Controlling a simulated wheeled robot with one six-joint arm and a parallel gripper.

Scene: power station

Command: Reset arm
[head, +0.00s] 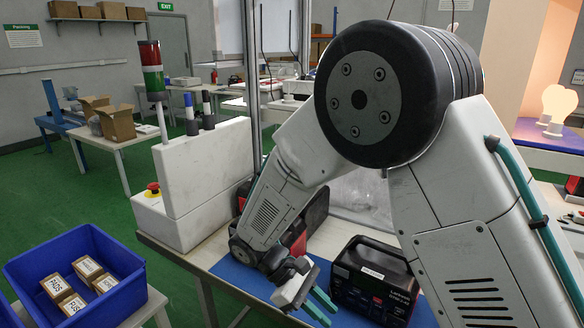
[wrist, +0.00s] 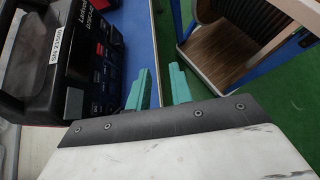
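My arm reaches over a workbench in the head view, with its large dark joint in front of the camera. My gripper (head: 319,304) hangs above the blue mat (head: 243,277), just left of a black power station (head: 374,281). Its two teal fingers also show in the wrist view (wrist: 161,88). They stand apart with nothing between them, and the mat edge and green floor show past them. In the wrist view the power station (wrist: 98,62) is at the left, beside the fingers; I see no contact.
A blue bin (head: 75,282) with several small labelled boxes stands at the lower left. A wooden-floored stand (wrist: 215,60) is beyond the mat edge.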

